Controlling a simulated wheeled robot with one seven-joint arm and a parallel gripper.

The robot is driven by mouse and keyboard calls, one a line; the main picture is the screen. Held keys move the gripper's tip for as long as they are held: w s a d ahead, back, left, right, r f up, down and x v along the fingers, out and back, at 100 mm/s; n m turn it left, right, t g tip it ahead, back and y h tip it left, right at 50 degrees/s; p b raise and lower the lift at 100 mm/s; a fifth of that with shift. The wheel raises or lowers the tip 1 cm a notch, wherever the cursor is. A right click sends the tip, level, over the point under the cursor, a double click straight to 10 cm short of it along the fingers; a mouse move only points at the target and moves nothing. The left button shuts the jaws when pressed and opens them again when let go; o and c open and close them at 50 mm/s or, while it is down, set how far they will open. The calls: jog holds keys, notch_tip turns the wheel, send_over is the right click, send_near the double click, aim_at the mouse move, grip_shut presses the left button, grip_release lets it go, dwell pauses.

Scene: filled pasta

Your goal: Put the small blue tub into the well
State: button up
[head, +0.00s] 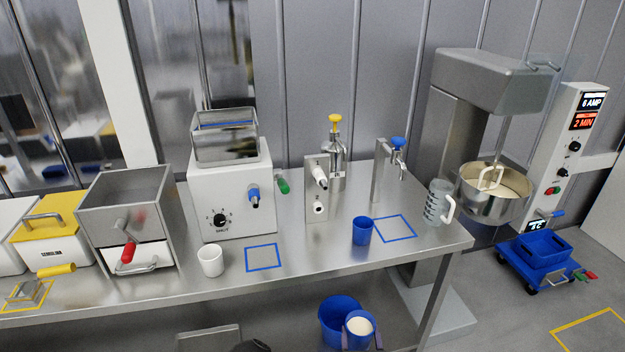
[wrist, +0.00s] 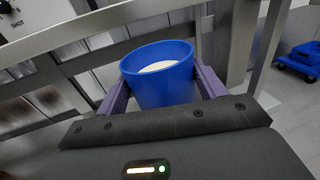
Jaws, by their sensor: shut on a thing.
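The small blue tub (wrist: 165,88) is held between the purple fingers of my gripper (wrist: 157,92) in the wrist view, with pale white contents inside. In the head view the tub (head: 360,327) shows low at the bottom centre, below the front edge of the table, and my gripper (head: 361,334) is around it. My gripper is shut on the tub, which looks nearly upright. No well can be identified for certain; a blue open bin (head: 546,258) sits on a low blue trolley at the right.
A steel table (head: 320,255) carries machines, taps, a white cup (head: 210,260), a blue cup (head: 362,230) and a clear jug (head: 437,203). A larger blue bucket (head: 332,308) is just behind the held tub. A mixer (head: 490,80) stands at the right.

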jog(key=shift+s+d+f, duration=0.15)
jog(key=shift+d+f, duration=0.2)
jog(key=shift+d, duration=0.2)
jog(key=shift+s+d+f, duration=0.1)
jog(key=shift+d+f, duration=0.25)
jog(key=shift+d, duration=0.2)
